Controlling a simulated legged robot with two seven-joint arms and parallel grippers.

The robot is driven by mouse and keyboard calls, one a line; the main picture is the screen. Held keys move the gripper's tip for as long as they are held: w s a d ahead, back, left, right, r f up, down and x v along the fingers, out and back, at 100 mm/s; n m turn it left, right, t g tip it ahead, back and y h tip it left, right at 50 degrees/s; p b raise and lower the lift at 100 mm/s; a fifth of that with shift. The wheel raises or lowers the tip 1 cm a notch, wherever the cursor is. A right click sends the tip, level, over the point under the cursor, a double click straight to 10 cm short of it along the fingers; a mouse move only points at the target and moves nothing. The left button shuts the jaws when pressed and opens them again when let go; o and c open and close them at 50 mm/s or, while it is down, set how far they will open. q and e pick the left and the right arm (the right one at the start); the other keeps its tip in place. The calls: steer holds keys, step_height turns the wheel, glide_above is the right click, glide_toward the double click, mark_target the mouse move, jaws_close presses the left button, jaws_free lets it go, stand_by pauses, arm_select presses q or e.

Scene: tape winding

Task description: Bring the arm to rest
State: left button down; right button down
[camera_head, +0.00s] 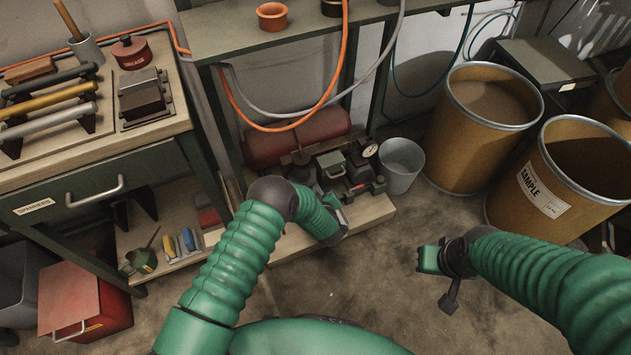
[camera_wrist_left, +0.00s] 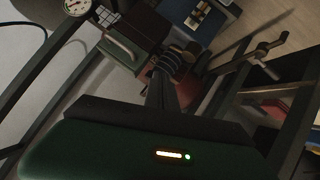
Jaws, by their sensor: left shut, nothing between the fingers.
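My left arm (camera_head: 240,255), in ribbed green sleeving, comes up from the bottom left in the head view and bends at a dark elbow. Its forearm points down and right, in front of the low shelf. My left gripper (camera_head: 338,206) is at its end, mostly hidden by the forearm; it is shut and empty. In the left wrist view its dark fingers (camera_wrist_left: 165,92) show together beyond the green housing. My right arm (camera_head: 550,275) comes in from the right, its dark wrist over open floor. Its gripper (camera_head: 450,298) is small and dark, and its jaws are unclear.
A workbench (camera_head: 100,165) with a drawer stands at the left, a red toolbox (camera_head: 85,300) below it. A low shelf (camera_head: 370,212) bears a compressor with a gauge. A grey bucket (camera_head: 401,165) and cardboard drums (camera_head: 480,130) stand to the right. The floor between my arms is clear.

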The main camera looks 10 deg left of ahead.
arm_select(q)
step_height(320, 180, up, 10)
steer(key=d+m+h, duration=0.3)
steer(key=s+a+r+m+g+h, duration=0.2)
steer(key=s+a+r+m+g, duration=0.1)
steer(key=s+r, duration=0.3)
steer(key=s+a+r+m+g+y, duration=0.1)
steer(key=s+a+r+m+g, duration=0.3)
steer(key=s, duration=0.8)
steer(key=s+a+r+n+g, duration=0.15)
steer(key=s+a+r, duration=0.4)
steer(key=s, duration=0.75)
step_height(320, 180, up, 29)
steer(key=w+p, duration=0.1)
steer(key=p, duration=2.8)
steer(key=shift+m+p, duration=0.3)
steer(key=shift+m, duration=0.15)
steer(key=shift+r, duration=0.1)
